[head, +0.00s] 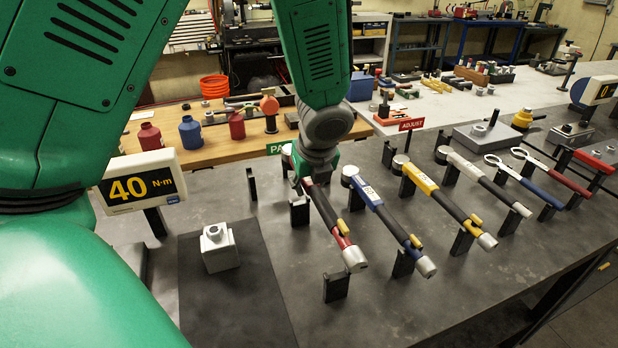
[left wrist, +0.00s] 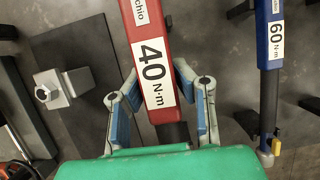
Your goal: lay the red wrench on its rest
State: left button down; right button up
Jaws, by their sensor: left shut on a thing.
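The red wrench (head: 326,213), with a black grip and silver end, is held over the bench in the head view. My left gripper (head: 303,178) is shut on it near its head end. In the left wrist view the fingers (left wrist: 160,95) stand on either side of the red shaft (left wrist: 150,62), by its "40 N·m" label. Black rest posts (head: 299,211) and (head: 336,288) stand below and left of the wrench in the head view; the wrench looks raised off them. Its head is mostly hidden behind my gripper. My right gripper is not in view.
A blue wrench (head: 384,217) and a yellow wrench (head: 445,205) lie on posts close to the right. A "40 N·m" display (head: 142,182) and a silver block (head: 219,248) on a dark mat (head: 240,300) are left. Bare bench lies in front.

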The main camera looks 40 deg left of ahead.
pick_arm(q)
jog(key=shift+d+f+b, duration=0.1)
jog(key=shift+f+b, duration=0.4)
jog(key=shift+f, duration=0.05)
jog(key=shift+f+b, duration=2.8)
jog(key=shift+f, duration=0.3)
jog(key=shift+f+p, duration=0.2)
jog(key=shift+p, duration=0.15)
jog(key=shift+f, duration=0.25)
jog(key=shift+f, duration=0.35)
jog(key=shift+f+b, duration=0.3)
jog(key=shift+b, duration=0.05)
